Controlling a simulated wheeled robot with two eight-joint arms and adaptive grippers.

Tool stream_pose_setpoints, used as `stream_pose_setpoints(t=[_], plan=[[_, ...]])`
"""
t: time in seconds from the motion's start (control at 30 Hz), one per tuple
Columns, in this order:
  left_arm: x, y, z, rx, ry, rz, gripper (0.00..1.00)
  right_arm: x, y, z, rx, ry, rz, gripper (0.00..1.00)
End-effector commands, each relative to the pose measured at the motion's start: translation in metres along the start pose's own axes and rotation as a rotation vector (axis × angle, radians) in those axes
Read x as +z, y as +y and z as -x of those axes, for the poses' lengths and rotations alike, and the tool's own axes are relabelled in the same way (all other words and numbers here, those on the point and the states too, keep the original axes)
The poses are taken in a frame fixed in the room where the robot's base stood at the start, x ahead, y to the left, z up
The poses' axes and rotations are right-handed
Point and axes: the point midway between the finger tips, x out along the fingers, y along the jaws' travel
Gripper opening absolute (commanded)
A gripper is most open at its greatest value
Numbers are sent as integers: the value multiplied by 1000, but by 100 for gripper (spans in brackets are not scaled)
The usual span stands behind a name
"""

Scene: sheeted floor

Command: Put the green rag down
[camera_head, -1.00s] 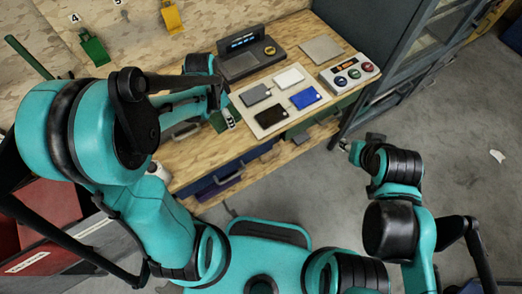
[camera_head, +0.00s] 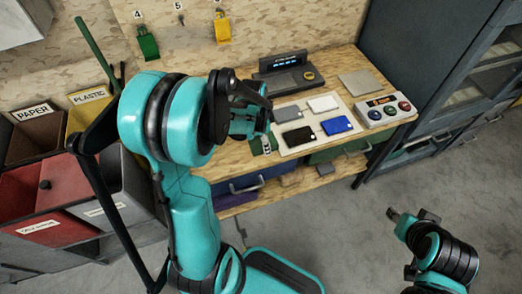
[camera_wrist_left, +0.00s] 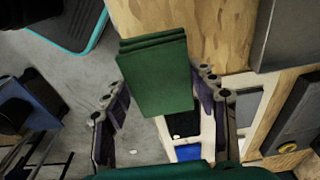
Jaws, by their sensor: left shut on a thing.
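The green rag (camera_wrist_left: 155,75) is a folded, layered dark green cloth between the fingers of my left gripper (camera_head: 265,140). In the head view the rag (camera_head: 257,146) is mostly hidden by the gripper and arm. My left gripper is shut on it, over the wooden table (camera_head: 228,160) just left of the pale board. I cannot tell whether the rag touches the table. My right gripper (camera_head: 393,214) is over the floor at the lower right, away from the table; its jaws are too small to read.
The pale board (camera_head: 290,149) holds several flat cards, including a blue card (camera_head: 336,125) and a black card (camera_head: 298,137). Behind it is a dark device with a display (camera_head: 286,76); a button box (camera_head: 385,111) stands right. Labelled bins (camera_head: 62,195) stand left. Bare wood shows left of the board.

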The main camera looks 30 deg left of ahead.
Motion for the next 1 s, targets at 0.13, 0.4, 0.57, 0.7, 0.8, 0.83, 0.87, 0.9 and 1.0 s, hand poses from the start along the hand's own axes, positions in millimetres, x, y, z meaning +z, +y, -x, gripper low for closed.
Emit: stream_pose_setpoints(t=[0.13,0.4,0.57,0.7,0.8,0.83,0.87,0.9,1.0], plan=[[6,-9,-6,1,0,0,26,2,0,-3,0,0,0,40],[10,-9,-41,1,0,-1,26,13,0,-18,0,0,0,40],[11,-9,-46,1,0,0,26,14,0,-19,0,0,0,40],[11,-9,-45,1,0,0,26,13,0,-18,0,0,0,40],[11,-9,-48,1,0,0,26,15,0,-21,0,0,0,40],[11,-9,-49,1,0,0,26,16,0,-22,0,0,0,40],[11,-9,-49,1,0,0,60,16,0,-22,0,0,0,40],[11,-9,-48,1,0,0,71,15,0,-21,0,0,0,40],[11,-9,-48,1,0,0,78,15,0,-21,0,0,0,40]])
